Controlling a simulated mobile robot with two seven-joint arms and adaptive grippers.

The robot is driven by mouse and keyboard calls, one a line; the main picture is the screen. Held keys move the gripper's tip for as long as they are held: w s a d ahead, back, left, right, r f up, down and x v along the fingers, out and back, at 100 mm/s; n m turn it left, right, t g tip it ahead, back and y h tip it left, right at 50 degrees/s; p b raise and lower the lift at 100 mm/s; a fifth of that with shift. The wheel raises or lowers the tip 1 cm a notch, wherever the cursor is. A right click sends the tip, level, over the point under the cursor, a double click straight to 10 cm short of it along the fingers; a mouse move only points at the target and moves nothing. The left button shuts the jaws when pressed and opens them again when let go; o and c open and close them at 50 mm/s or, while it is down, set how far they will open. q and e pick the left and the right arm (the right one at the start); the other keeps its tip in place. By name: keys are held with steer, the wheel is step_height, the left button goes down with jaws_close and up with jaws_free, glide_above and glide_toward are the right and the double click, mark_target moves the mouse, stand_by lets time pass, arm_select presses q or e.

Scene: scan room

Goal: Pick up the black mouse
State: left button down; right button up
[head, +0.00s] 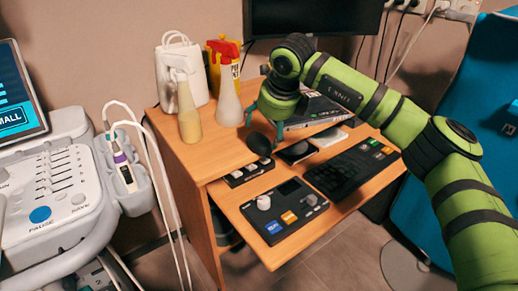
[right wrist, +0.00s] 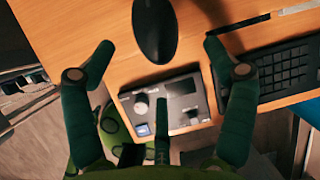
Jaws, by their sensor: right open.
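The black mouse (head: 259,143) lies at the front edge of the wooden desk (head: 200,160) in the head view. In the right wrist view the mouse (right wrist: 155,28) is at the top centre, partly cut off by the frame. My right gripper (head: 266,122) is open above and just behind the mouse, fingers pointing down. I cannot tell the exact height gap. My left gripper is not in view.
Spray bottles (head: 229,95) stand left of the gripper. A control panel (head: 284,210) and a black keyboard (head: 350,170) rest on the lower shelf. An ultrasound console (head: 60,190) stands at left, and a blue chair (head: 440,110) at right.

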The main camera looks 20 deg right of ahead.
mark_target(264, 143)
steer(key=x, duration=0.6)
steer(key=shift+s+a+f, duration=0.1)
steer(key=shift+s+f, duration=0.1)
steer(key=shift+f, duration=0.1)
steer(key=shift+c, duration=0.4)
steer(key=c, duration=1.1)
